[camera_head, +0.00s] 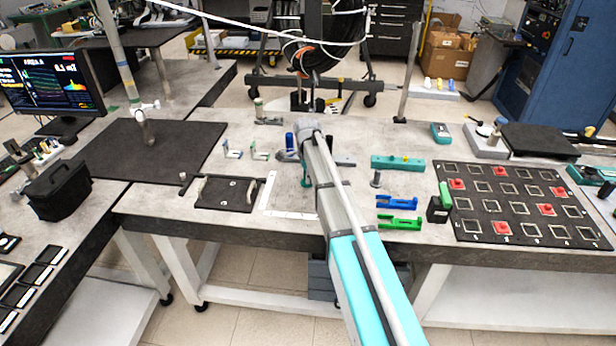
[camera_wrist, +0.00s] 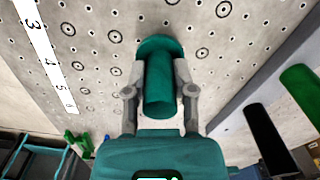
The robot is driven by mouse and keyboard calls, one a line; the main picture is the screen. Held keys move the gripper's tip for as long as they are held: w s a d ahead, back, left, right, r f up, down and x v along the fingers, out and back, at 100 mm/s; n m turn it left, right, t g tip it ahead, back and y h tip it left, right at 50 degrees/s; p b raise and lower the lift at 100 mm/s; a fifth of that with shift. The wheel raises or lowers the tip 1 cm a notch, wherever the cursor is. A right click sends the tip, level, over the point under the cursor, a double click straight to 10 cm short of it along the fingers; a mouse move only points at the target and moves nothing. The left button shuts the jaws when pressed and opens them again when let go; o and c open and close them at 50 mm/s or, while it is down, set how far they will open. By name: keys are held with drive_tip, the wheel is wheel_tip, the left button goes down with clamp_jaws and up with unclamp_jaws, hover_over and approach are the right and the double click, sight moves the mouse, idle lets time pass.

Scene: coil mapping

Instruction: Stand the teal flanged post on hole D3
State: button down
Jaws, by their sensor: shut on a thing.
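In the wrist view the teal flanged post (camera_wrist: 160,88) is between the two grey fingers of my gripper (camera_wrist: 161,76), which is shut on it. Its round flange (camera_wrist: 158,44) is at the far end, toward the grey hole plate (camera_wrist: 100,22). I cannot tell whether the flange touches the plate. The plate has rows of ringed holes, and a white number strip (camera_wrist: 46,55) showing 3 to 6 runs at left. The letters are not in sight, so I cannot pick out D3. In the head view my arm hides the post and much of the plate (camera_head: 287,190).
Left of the plate lies a black tray (camera_head: 228,194) with handles. To its right are a grey flanged post (camera_head: 376,179), blue (camera_head: 398,202) and green (camera_head: 400,222) brackets and a black grid board (camera_head: 490,226). Blue posts and small brackets stand behind the plate.

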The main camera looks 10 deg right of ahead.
drive_tip(key=shift+f+b, duration=0.4)
drive_tip(key=shift+f, duration=0.25)
drive_tip(key=shift+f+b, duration=0.45)
drive_tip(key=shift+b, duration=0.05)
idle(1.3)
drive_tip(key=shift+c, duration=1.8)
unclamp_jaws()
drive_tip(key=shift+w+r, duration=0.1)
